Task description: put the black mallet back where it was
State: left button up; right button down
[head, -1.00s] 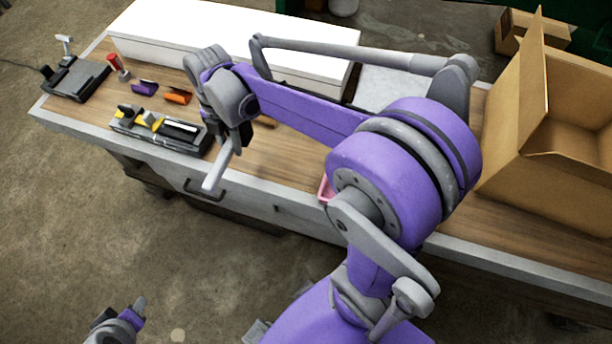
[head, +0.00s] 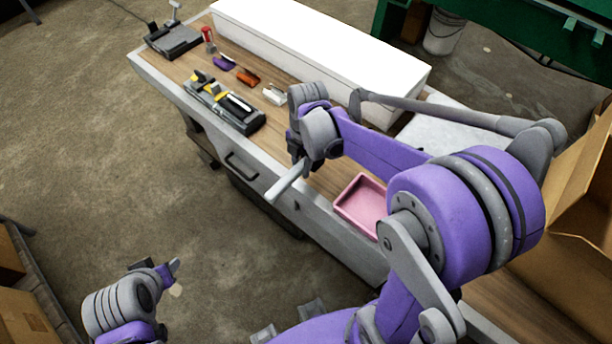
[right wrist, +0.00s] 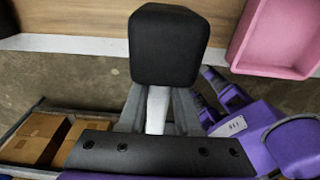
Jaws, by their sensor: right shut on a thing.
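My right gripper (head: 298,160) is shut on the black mallet and holds it above the front edge of the workbench. In the right wrist view the mallet's blocky black head (right wrist: 168,45) fills the upper middle, with its pale handle (right wrist: 157,108) between the fingers. In the head view the pale handle (head: 287,182) points down and left past the bench edge; the head is hard to make out there. My left gripper (head: 174,267) is low at the bottom left, away from the bench; its jaw opening is unclear.
On the wooden bench are a pink tray (head: 345,205), a dark tool holder (head: 250,122), a dark device (head: 172,42), a red-topped item (head: 208,40), small purple (head: 222,62), orange (head: 248,78) and white (head: 275,94) pieces, and a long white box (head: 320,50). A cardboard box (head: 575,190) stands right.

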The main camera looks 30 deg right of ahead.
jog(key=shift+f, duration=2.7)
jog(key=shift+s, duration=0.1)
jog(key=shift+f+b, duration=0.2)
jog(key=shift+b, duration=0.1)
jog(key=c, duration=0.6)
grip_release()
jog(key=shift+r, duration=0.15)
